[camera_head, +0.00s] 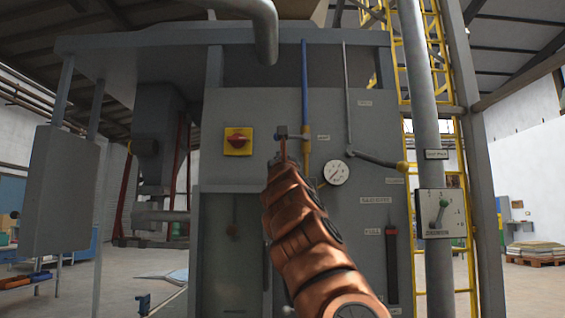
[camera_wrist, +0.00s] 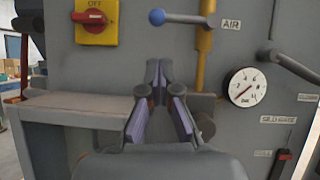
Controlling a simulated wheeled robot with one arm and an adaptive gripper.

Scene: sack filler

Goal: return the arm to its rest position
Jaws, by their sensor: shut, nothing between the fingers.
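My copper-coloured arm reaches up from the bottom of the head view toward the grey machine (camera_head: 255,110). My gripper (camera_head: 282,135) is at its end, in front of the panel between the red and yellow switch (camera_head: 238,141) and the gauge (camera_head: 336,172). In the wrist view the fingers of my gripper (camera_wrist: 156,68) point at the panel, close together at the tips, with nothing held. The switch (camera_wrist: 97,18) with its OFF label is at upper left there. Whether the fingertips touch the panel cannot be told.
A blue ball-ended lever (camera_wrist: 157,17) and a yellow pipe (camera_wrist: 204,40) by the AIR label are just above my fingers. A grey ledge (camera_wrist: 80,110) juts out at left. A lever box (camera_head: 442,213) and yellow ladder (camera_head: 459,270) stand at right. Floor at far left is partly open.

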